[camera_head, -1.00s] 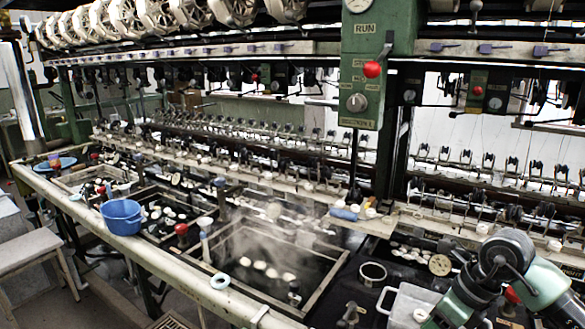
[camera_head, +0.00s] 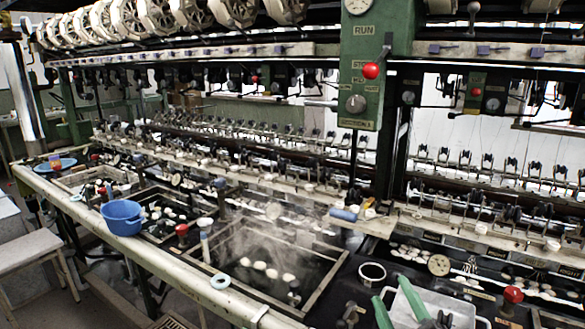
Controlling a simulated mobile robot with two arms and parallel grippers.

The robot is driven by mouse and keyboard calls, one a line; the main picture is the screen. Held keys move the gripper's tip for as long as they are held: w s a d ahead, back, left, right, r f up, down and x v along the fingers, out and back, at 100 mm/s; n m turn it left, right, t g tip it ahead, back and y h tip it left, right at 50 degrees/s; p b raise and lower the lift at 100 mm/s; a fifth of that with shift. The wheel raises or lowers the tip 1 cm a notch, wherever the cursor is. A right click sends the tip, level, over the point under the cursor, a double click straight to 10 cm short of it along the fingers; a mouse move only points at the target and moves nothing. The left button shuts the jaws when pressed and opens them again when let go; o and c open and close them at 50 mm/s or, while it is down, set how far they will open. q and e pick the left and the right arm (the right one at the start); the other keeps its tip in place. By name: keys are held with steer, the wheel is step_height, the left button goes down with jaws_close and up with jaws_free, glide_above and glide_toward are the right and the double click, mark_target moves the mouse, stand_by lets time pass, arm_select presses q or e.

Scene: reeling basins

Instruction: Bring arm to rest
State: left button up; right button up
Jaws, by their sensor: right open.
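My right gripper (camera_head: 389,289) shows at the bottom edge, right of centre. Its two green fingers stand apart with nothing between them, so it is open and empty. It overlaps a white tray (camera_head: 458,309) at the front right; I cannot tell whether it touches the tray. My left gripper is not in view.
A steaming basin (camera_head: 310,290) with pale cocoons lies left of the gripper. A blue bowl (camera_head: 122,217) stands on the front ledge. A metal ring (camera_head: 372,273) and a red knob (camera_head: 513,294) are near the tray. A green control post (camera_head: 378,80) rises behind.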

steer(key=s+d+f+m+g+h, duration=0.2)
steer(key=s+f+m+g, duration=0.25)
steer(key=f, duration=0.35)
steer(key=s+d+f+m+g+h, duration=0.25)
steer(key=s+f+g, duration=0.2)
steer(key=f, duration=0.45)
steer(key=s+a+f+m+g+y, duration=0.1)
steer(key=s+f+g, duration=0.3)
steer(key=s, duration=0.5)
steer(key=s+a+f+m+g+y, duration=0.25)
steer(key=s+f, duration=0.25)
steer(key=s, duration=0.3)
step_height(320, 180, down, 25)
steer(key=s+n+g, duration=0.1)
steer(key=s+g, duration=0.1)
steer(key=s+d+f, duration=0.1)
steer(key=s+f, duration=0.7)
steer(key=f, duration=0.1)
steer(key=s+d+f+g+h, duration=0.1)
steer(key=s+d+f, duration=0.1)
steer(key=s+f, duration=0.6)
steer(key=shift+s+d+f, duration=0.25)
steer(key=shift+s+f, duration=0.15)
steer(key=shift+s, duration=0.25)
